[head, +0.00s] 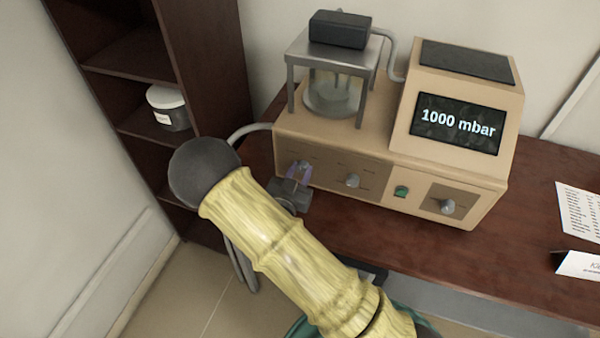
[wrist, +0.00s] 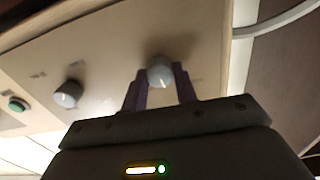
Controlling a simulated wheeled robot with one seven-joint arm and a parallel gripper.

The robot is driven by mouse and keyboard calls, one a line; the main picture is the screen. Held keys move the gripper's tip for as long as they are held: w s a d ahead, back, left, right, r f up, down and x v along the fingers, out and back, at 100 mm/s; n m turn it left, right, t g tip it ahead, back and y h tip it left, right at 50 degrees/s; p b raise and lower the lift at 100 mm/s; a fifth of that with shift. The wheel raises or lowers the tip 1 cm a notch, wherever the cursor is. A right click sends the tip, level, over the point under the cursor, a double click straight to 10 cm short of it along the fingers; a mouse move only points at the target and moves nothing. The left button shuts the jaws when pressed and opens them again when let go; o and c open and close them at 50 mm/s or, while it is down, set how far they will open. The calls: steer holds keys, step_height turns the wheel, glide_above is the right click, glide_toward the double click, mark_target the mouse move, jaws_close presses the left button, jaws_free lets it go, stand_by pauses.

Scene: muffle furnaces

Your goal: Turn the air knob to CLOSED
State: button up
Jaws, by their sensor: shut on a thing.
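The beige apparatus has a row of small grey knobs on its front panel (head: 330,172). My gripper (head: 299,170) is at the leftmost knob, which it mostly hides in the head view. In the wrist view the rounded grey knob (wrist: 160,72) sits between the two purple fingers of my gripper (wrist: 163,84), which are shut on it. A pale pointer line shows on this knob, pointing down in the wrist view. The panel lettering is too small to read, so I cannot tell which knob is marked air. The display (head: 457,124) reads 1000 mbar.
A middle knob (head: 353,181), a green button (head: 401,191) and a right knob (head: 447,206) are along the same front. A glass vessel (head: 334,95) stands under a metal frame on top. A dark shelf (head: 125,65) with a white jar (head: 167,106) is at the left.

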steer(key=n, duration=0.3)
steer(key=shift+n, duration=0.3)
steer(key=shift+n+p, duration=0.45)
steer(key=shift+n, duration=1.35)
steer(key=o, duration=1)
steer(key=shift+c, duration=0.2)
steer(key=b+v, duration=0.3)
steer(key=v, duration=1.4)
steer(key=shift+s, duration=0.2)
